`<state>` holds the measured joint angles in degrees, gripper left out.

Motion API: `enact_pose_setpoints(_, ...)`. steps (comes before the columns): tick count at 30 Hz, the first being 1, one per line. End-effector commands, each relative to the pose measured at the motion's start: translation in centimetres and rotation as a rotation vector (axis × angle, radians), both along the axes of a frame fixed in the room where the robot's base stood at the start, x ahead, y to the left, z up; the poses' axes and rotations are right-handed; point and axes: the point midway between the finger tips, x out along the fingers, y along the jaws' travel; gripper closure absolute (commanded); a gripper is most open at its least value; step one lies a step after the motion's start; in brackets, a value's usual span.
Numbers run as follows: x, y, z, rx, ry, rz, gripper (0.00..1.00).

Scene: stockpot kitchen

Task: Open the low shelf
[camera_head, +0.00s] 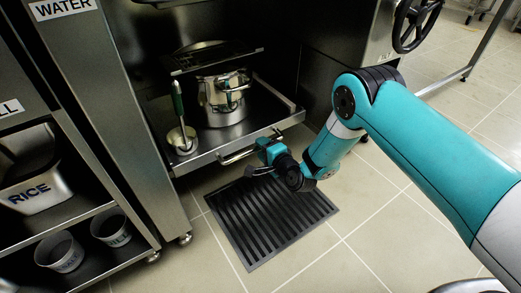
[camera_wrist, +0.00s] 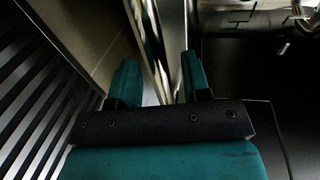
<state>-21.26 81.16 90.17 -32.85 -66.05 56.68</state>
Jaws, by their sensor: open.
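The low shelf (camera_head: 222,147) is a metal pull-out tray at the bottom of the dark cabinet, with its front standing out past the cabinet's side panel. A bar handle (camera_head: 237,155) runs along its front edge. My gripper (camera_head: 268,147) is at the right part of this handle, low over the floor. In the wrist view my gripper (camera_wrist: 160,82) has its two teal fingers apart, with a shiny metal strip (camera_wrist: 154,45) running between them, apparently the handle or shelf front. Whether the fingers touch it cannot be told.
A black floor grate (camera_head: 270,215) lies below. A rack with a RICE bin (camera_head: 38,185) is at left. Tiled floor is free at right.

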Motion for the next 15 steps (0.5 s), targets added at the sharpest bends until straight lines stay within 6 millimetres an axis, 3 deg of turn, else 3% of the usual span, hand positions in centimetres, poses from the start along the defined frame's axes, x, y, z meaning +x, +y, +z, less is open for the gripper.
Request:
enact_pose_setpoints(6,1.3,0.9,-0.4,0.001,0.0,-0.001,0.56)
enact_pose_setpoints(15,1.5,0.9,-0.4,0.0,0.001,-0.004,0.56)
